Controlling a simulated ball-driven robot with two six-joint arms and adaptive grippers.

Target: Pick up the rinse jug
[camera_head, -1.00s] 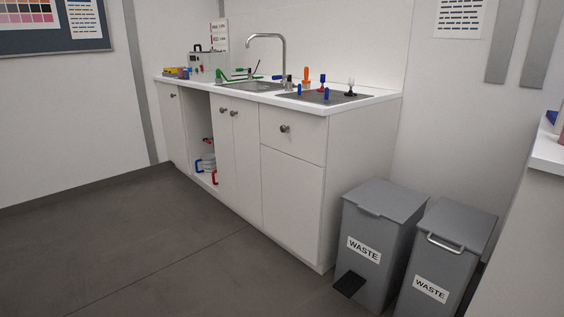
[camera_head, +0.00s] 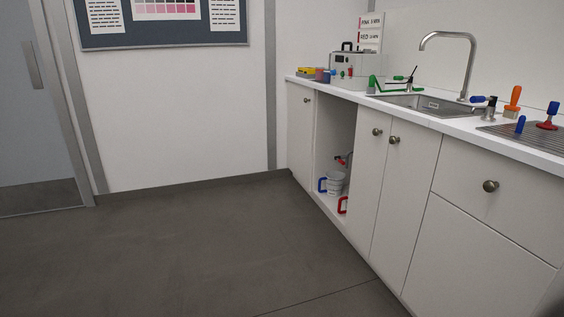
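No jug is clearly labelled as the rinse jug. In the open bay under the counter, a small white vessel (camera_head: 336,182) stands low down with a blue handle (camera_head: 322,185) on its left side. A red handle (camera_head: 343,205) shows in front of it, partly cut off by the cupboard door edge. Another item with red on it (camera_head: 341,160) shows just above the white vessel, too small to make out. Neither of my grippers is in view.
The counter (camera_head: 465,129) carries a sink (camera_head: 415,103) with a tall tap (camera_head: 468,65), a grey device (camera_head: 362,70) and several coloured-handled tools. Closed cupboard doors (camera_head: 396,190) stand right of the bay. The grey floor (camera_head: 190,245) in front is clear.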

